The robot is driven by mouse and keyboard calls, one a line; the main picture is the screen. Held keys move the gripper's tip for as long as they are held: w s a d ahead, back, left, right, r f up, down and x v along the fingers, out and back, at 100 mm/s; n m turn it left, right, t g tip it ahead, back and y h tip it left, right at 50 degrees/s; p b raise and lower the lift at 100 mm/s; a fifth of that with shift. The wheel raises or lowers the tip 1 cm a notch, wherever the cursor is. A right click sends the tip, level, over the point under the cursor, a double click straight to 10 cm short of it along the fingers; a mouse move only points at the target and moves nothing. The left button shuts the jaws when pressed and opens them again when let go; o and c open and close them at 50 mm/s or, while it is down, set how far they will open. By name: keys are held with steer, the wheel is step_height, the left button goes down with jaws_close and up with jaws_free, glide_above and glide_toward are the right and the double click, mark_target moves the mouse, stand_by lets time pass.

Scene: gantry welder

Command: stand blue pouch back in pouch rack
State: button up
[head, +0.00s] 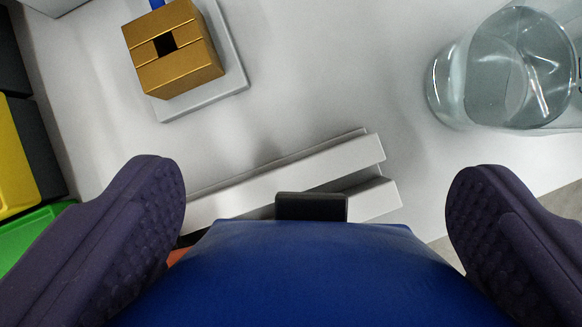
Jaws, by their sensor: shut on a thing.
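The blue pouch (310,275) fills the lower middle of the head view, with a dark tab (311,207) at its far edge. My gripper (317,200) has its two dark purple fingers on either side of the pouch and is shut on it. Beyond the pouch is a white piece with two parallel bars and a gap between them, which looks like the pouch rack (300,172). The pouch hides its near part. The tab overlaps the bars in the picture; I cannot tell whether the pouch touches the rack.
A gold block (180,70) with a square hole sits on a light grey base (205,103) at the upper left. A clear glass vessel (505,75) stands at the upper right. Yellow (14,165) and green (30,232) pieces line the left edge. The white surface between is bare.

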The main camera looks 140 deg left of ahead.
steer(key=shift+w+d+f+b, duration=0.1)
steer(key=shift+f+b, duration=0.2)
steer(key=shift+f, duration=0.65)
steer(key=shift+w, duration=0.2)
steer(key=shift+s+r, duration=0.25)
steer(key=shift+s, duration=0.05)
steer(key=shift+w+f, duration=0.15)
steer(key=shift+f, duration=0.4)
steer(key=shift+f+b, duration=0.1)
steer(key=shift+b, duration=0.2)
